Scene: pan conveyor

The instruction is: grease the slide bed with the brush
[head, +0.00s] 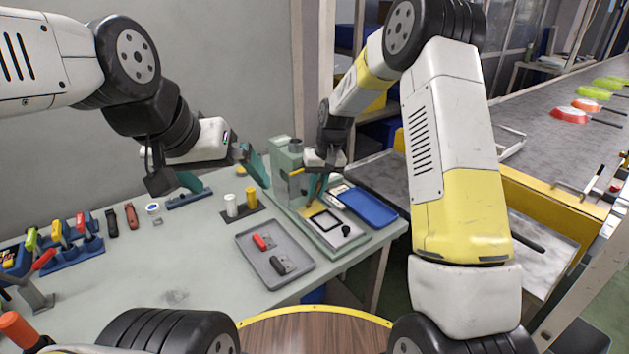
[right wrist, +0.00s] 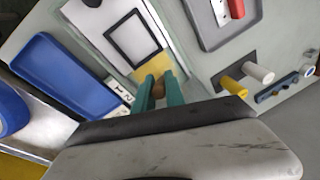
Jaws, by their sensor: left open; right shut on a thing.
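The slide bed (head: 350,237) is a pale plate on the green machine (head: 285,160), with a black square frame (head: 325,221) on it. It also shows in the right wrist view, with the frame (right wrist: 132,37) near the top. My right gripper (head: 316,188) is low over the bed's back end. It is shut on the brush, whose brown handle (right wrist: 158,89) shows between the teal fingers. A yellow patch (right wrist: 150,67) lies just beyond the fingertips; I cannot tell whether it is bristles or part of the bed. My left gripper (head: 222,174) is open and empty above the table, left of the machine.
A grey tray (head: 262,272) with a red and a black piece stands left of the bed. A blue tray (head: 368,207) lies on the right. White and yellow cylinders (head: 251,196) stand behind the grey tray. Tool holders (head: 75,250) line the left.

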